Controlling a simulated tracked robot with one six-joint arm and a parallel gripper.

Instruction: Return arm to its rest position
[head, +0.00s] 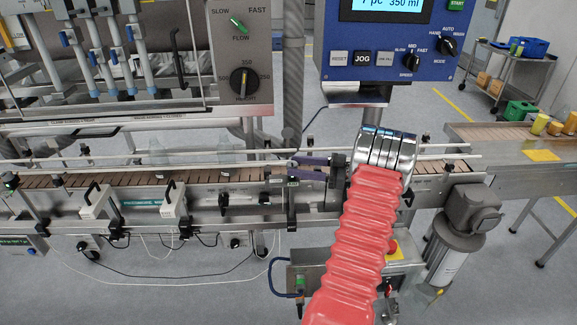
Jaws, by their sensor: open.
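My arm (355,240) rises from the bottom of the head view in a red ribbed sleeve, with shiny metal rings at the wrist. My gripper (298,166) points left over the conveyor's front rail. Its two dark purple fingers are apart, and I see nothing held between them. The wrist hides the part of the conveyor behind it.
The conveyor (120,181) runs across the view, with faint clear bottles (226,155) to the left of my gripper. The filler panel (242,50) and blue control box (385,58) stand behind. A motor (455,250) is at right. A cart (515,58) stands far right.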

